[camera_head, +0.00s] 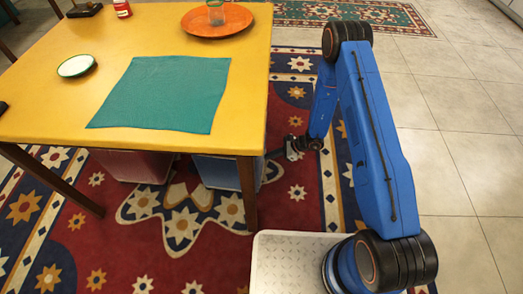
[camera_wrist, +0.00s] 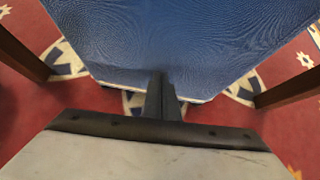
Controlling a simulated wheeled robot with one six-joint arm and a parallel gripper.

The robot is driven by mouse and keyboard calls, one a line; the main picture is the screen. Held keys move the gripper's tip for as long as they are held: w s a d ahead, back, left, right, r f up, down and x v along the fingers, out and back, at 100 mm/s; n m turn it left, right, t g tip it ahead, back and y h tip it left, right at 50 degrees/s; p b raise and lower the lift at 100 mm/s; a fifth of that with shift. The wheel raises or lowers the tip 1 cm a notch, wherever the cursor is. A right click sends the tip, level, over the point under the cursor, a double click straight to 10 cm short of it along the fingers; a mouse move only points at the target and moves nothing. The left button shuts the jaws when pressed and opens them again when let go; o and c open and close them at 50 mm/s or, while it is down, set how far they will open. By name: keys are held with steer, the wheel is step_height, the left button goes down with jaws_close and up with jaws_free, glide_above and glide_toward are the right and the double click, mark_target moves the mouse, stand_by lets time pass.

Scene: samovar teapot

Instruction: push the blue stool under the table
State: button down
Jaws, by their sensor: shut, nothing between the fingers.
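The blue stool (camera_head: 222,173) shows in the head view under the right front part of the yellow table (camera_head: 60,45); the tabletop hides its upper part. In the wrist view the blue stool (camera_wrist: 190,40) fills the upper middle as a broad blue face with a pale lower edge. My gripper (camera_head: 291,150) is low, just beyond the table's right edge. In the wrist view my gripper (camera_wrist: 158,82) is shut and empty, its tips overlapping the stool's lower edge; I cannot tell whether they touch it.
A red stool (camera_head: 135,165) is under the table to the left. A table leg (camera_head: 247,195) stands right of the blue stool. A green cloth (camera_head: 165,92), an orange plate (camera_head: 217,20) and a white dish (camera_head: 76,66) are on the table. Tiled floor (camera_head: 465,110) is clear at right.

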steer(key=shift+a, duration=0.95)
steer(key=shift+d, duration=2.85)
